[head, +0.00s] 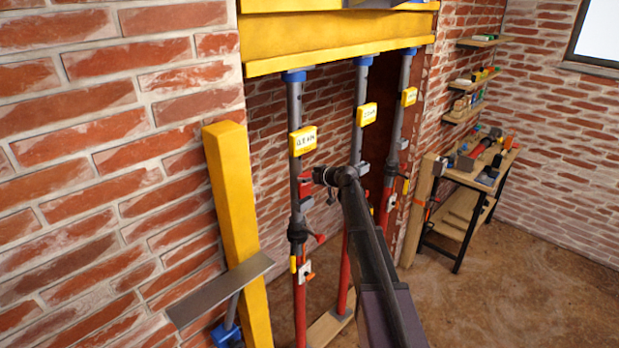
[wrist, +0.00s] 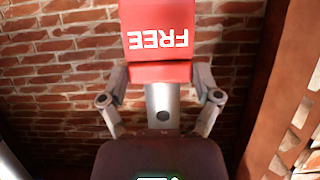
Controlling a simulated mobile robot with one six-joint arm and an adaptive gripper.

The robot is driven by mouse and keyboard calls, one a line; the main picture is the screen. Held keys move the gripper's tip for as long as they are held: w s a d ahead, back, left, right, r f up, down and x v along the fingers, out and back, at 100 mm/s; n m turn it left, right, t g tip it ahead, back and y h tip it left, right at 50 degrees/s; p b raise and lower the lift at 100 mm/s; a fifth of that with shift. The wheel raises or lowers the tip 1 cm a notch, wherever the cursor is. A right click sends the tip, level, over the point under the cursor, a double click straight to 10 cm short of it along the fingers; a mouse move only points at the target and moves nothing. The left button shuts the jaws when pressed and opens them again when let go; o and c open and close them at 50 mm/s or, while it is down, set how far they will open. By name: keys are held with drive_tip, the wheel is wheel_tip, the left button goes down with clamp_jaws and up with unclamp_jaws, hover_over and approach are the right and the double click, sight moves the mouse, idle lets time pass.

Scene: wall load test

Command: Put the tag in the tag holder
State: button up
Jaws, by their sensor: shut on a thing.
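The red tag (wrist: 158,30) fills the top of the wrist view and carries the white word FREE, upside down. My gripper (wrist: 160,76) is shut on its lower red part, one finger on each side. In the head view my gripper (head: 318,178) is beside the left post (head: 296,140), and red parts (head: 304,186) show between them. A grey tube with a dark hole (wrist: 162,100) shows below the tag in the wrist view. I cannot clearly make out the tag holder or tell whether the tag touches it.
Three posts with yellow load labels (head: 303,139) stand under a yellow beam (head: 335,38). A yellow timber (head: 236,220) leans at the left, with a grey plate (head: 220,290) in front. A workbench (head: 465,180) stands at the right. The floor (head: 510,290) before it is clear.

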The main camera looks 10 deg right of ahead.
sight(306, 186)
drive_tip(key=shift+f+b, duration=1.9)
drive_tip(key=shift+f, duration=0.15)
idle(1.2)
drive_tip(key=o, duration=0.9)
drive_tip(key=shift+c, duration=0.2)
drive_tip(key=shift+s+r+p, duration=0.1)
drive_tip(key=shift+r+p, duration=3.95)
drive_tip(key=shift+f, duration=0.1)
